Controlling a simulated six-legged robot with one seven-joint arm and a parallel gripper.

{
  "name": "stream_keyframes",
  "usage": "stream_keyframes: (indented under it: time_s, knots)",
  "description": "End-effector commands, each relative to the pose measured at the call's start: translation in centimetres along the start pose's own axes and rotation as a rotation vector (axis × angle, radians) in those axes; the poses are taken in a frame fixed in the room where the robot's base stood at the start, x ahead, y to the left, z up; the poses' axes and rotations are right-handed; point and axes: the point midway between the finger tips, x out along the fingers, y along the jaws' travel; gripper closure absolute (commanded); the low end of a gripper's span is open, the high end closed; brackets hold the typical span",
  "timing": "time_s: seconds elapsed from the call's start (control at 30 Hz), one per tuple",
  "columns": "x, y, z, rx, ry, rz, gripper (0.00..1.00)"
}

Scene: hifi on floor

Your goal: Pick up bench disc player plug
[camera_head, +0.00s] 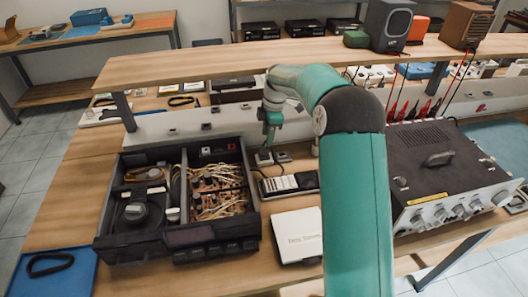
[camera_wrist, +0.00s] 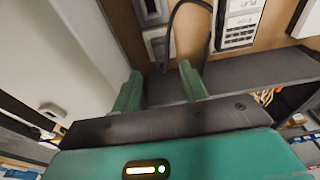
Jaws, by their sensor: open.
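The disc player (camera_head: 180,205) sits with its lid off on the bench, its boards and wires showing. My gripper (camera_head: 268,142) is above the bench to the right of the player's back corner. In the wrist view its two green fingers (camera_wrist: 160,82) are apart with nothing between them. Just past the fingertips is a small grey plug-like block (camera_wrist: 158,44) on the wood. A black cable (camera_wrist: 172,22) loops beside it. I cannot tell for sure which block is the player's plug. In the head view, small dark blocks (camera_head: 265,158) lie below my gripper.
A power strip or remote-like panel (camera_head: 288,184) lies right of the player, and it shows in the wrist view (camera_wrist: 238,25). A white booklet (camera_head: 298,236) lies in front. A dark instrument (camera_head: 440,170) stands at right. A raised shelf (camera_head: 200,65) runs behind.

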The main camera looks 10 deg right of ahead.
Motion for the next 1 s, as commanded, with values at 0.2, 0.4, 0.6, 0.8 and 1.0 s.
stream_keyframes:
  time_s: [0.2, 0.4, 0.6, 0.8, 1.0]
  knots:
    - [1.8, 0.1, -0.1, 0.000, 0.000, 0.000, 0.56]
    - [4.7, -0.1, -0.4, 0.000, 0.000, -0.002, 0.56]
    - [6.6, 0.1, -0.3, 0.000, 0.000, 0.001, 0.56]
    - [6.6, 0.1, -0.3, 0.000, 0.000, 0.002, 0.56]
    - [6.6, 0.1, -0.3, 0.000, 0.000, 0.002, 0.94]
